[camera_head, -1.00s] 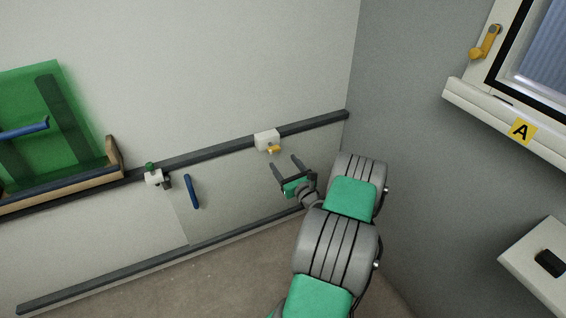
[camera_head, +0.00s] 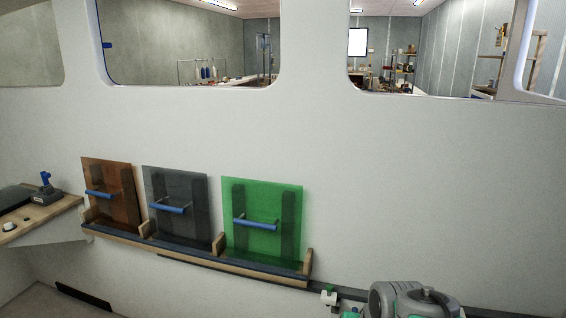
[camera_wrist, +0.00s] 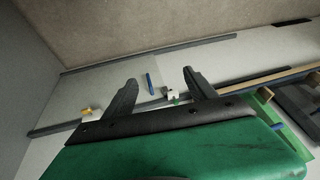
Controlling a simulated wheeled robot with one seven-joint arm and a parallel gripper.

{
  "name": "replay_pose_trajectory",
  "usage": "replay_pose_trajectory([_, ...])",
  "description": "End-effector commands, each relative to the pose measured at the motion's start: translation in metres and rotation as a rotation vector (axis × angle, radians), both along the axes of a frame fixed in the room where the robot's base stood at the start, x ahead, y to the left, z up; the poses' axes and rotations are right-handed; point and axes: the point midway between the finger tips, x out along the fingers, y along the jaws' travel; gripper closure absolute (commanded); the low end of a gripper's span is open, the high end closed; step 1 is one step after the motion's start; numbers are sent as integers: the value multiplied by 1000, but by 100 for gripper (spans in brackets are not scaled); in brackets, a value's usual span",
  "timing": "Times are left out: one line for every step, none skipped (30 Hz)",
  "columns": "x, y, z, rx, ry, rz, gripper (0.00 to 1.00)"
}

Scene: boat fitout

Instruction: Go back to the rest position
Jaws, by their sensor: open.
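My gripper (camera_wrist: 160,93) shows in the wrist view with its two dark fingers spread apart and nothing between them. Beyond the fingers are the wall rail, a blue handle (camera_wrist: 150,81) and a small white fitting with a green knob (camera_wrist: 171,94). A white fitting with a yellow lever (camera_wrist: 88,112) is to the left of the fingers. In the head view only part of my arm shows at the bottom right, and the gripper is out of that frame. The white fitting with the green knob (camera_head: 329,296) shows there at the rail.
A wooden rack (camera_head: 200,262) on the wall holds an orange panel (camera_head: 110,180), a grey panel (camera_head: 180,187) and a green panel (camera_head: 262,200), each with a blue handle. A shelf (camera_head: 40,220) with a blue-topped tool (camera_head: 46,190) is at the left. Window openings are above.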

Motion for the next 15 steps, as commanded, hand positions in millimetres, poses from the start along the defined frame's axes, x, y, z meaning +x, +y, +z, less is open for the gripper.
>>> replay_pose_trajectory([-23,6,21,-56,20,82,35])
replay_pose_trajectory([-35,7,24,-85,35,120,35])
replay_pose_trajectory([-47,7,27,-112,53,159,35])
replay_pose_trajectory([-54,7,28,-127,63,181,35])
replay_pose_trajectory([-59,6,28,-136,72,196,35])
replay_pose_trajectory([-63,6,28,-143,76,207,35])
replay_pose_trajectory([-63,6,28,-144,77,209,35])
replay_pose_trajectory([-63,6,28,-144,77,209,35])
replay_pose_trajectory([-63,6,28,-144,77,209,35])
replay_pose_trajectory([-63,6,28,-144,77,209,35])
replay_pose_trajectory([-63,6,28,-144,77,209,35])
replay_pose_trajectory([-63,6,28,-144,77,209,35])
replay_pose_trajectory([-63,6,28,-144,77,209,35])
replay_pose_trajectory([-63,6,28,-144,77,209,35])
replay_pose_trajectory([-63,6,28,-144,77,209,35])
